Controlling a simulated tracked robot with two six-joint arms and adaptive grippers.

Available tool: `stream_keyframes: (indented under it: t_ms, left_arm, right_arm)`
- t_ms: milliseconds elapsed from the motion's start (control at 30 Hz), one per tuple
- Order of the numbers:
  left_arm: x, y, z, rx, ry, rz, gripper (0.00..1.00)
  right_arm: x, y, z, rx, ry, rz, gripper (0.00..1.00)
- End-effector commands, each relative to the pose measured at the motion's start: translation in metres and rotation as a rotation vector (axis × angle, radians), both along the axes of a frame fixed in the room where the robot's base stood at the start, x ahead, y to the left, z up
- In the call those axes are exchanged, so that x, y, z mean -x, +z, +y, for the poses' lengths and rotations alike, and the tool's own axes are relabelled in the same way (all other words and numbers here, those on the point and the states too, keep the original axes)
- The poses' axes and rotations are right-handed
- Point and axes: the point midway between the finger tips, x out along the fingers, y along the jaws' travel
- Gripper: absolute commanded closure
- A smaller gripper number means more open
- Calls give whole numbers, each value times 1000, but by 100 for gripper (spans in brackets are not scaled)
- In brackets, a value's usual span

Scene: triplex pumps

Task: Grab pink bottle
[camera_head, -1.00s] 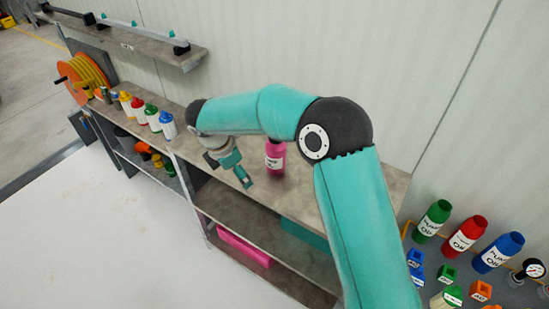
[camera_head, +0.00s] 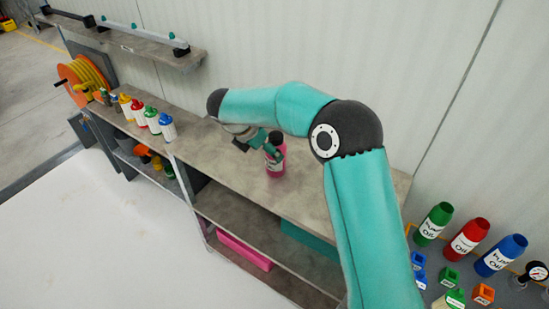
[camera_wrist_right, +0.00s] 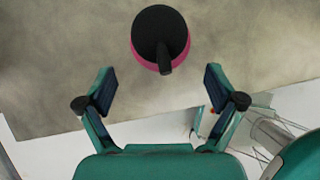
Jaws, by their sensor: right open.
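The pink bottle (camera_head: 276,166) with a dark cap stands upright on the grey-brown worktop. A teal finger of my right gripper hides part of it in the head view. My right gripper (camera_head: 258,149) is at the bottle's upper left, open and empty. In the right wrist view the bottle (camera_wrist_right: 183,52) shows its black cap and a pink rim, ahead of the open fingers (camera_wrist_right: 158,85) and roughly centred between them. The fingertips look short of the bottle, with no contact visible. My left gripper is out of view.
Several white-labelled bottles (camera_head: 152,119) stand at the worktop's left part, near an orange hose reel (camera_head: 84,78). A wall shelf (camera_head: 150,48) is above. Green, red and blue oil bottles (camera_head: 467,239) stand lower right. The worktop (camera_head: 215,150) around the pink bottle is mostly clear.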

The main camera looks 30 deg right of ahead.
Motion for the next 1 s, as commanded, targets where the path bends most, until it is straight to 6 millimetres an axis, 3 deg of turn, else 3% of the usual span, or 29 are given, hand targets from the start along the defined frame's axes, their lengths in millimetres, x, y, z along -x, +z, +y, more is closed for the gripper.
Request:
stream_keyframes:
  t_ms: [500, 767, 1000]
  left_arm:
    - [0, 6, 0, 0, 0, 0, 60]
    - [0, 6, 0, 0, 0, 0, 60]
    - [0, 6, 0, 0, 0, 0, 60]
  right_arm:
    - [-3, -44, -28, -1, 0, 1, 7]
    - [-4, -46, -28, -1, 1, 0, 7]
    - [-4, -46, -28, -1, 1, 0, 47]
